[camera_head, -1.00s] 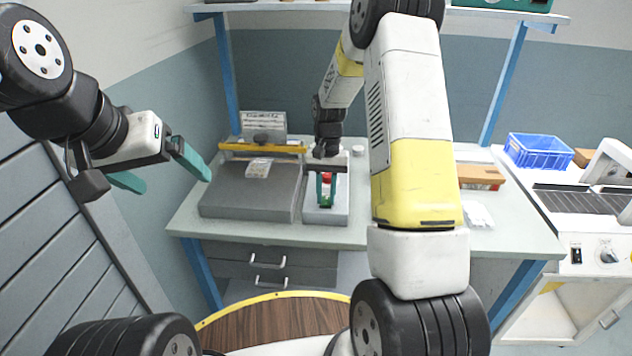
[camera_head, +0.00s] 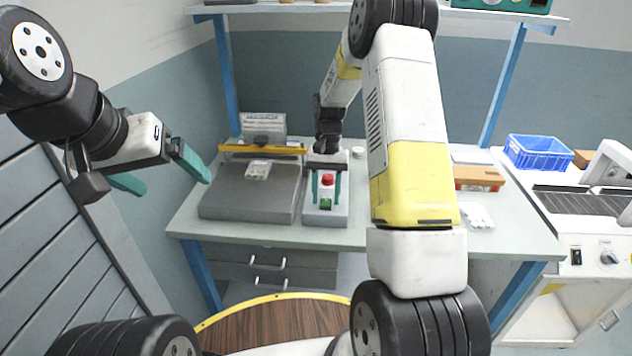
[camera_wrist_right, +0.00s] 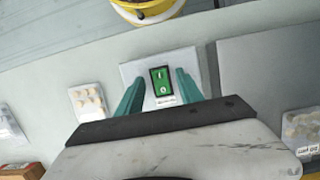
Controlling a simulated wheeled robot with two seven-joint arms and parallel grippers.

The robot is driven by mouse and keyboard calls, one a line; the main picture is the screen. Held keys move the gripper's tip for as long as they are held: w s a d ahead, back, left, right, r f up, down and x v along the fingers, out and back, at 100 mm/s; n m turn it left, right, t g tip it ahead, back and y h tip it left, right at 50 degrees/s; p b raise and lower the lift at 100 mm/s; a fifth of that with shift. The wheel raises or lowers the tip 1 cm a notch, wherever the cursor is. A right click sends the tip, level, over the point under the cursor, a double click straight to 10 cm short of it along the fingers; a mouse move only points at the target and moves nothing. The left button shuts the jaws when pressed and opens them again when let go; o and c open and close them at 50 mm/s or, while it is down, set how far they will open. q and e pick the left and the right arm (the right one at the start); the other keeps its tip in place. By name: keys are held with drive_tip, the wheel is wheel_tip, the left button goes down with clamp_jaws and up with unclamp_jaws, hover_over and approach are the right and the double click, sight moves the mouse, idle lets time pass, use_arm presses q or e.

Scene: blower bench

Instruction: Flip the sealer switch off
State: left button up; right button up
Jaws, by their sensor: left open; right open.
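The sealer is a grey machine (camera_head: 250,192) with a yellow bar (camera_head: 262,149), at the left of the bench. A smaller grey control box (camera_head: 326,217) stands to its right. It carries a green switch (camera_head: 326,204) and, behind it in the head view, a red-topped part (camera_head: 327,180). The green switch also shows in the right wrist view (camera_wrist_right: 161,82). My right gripper (camera_head: 326,196) is open over the box, its teal fingers on either side of the switch; contact cannot be told. The switch's setting is unclear. My left gripper (camera_head: 160,172) is open and empty, left of the bench.
My right arm hides part of the bench's middle. A cardboard box (camera_head: 478,178) and a clear packet (camera_head: 476,215) lie right of it. A blue crate (camera_head: 540,151) sits on the machine at the right. A round wooden stool top (camera_head: 275,322) is in front of the bench.

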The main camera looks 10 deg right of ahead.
sight(326, 198)
drive_tip(key=v, duration=0.7)
drive_tip(key=shift+r, duration=0.25)
drive_tip(key=shift+w, duration=0.1)
drive_tip(key=s+r+n+t, duration=0.1)
drive_tip(key=s+r+t, duration=0.1)
drive_tip(key=s+r, duration=0.4)
drive_tip(key=s+r+n+t, duration=0.15)
drive_tip(key=s+r, duration=0.25)
drive_tip(key=r, duration=0.5)
drive_tip(key=s+a+r+t, duration=0.1)
drive_tip(key=s+r+t, duration=0.1)
drive_tip(key=s, duration=0.6)
drive_tip(key=s+a+r+n+t+y, duration=0.1)
drive_tip(key=s+r+t, duration=0.1)
drive_tip(key=s, duration=0.6)
drive_tip(key=shift+a+t, duration=0.35)
drive_tip(key=shift+t, duration=0.4)
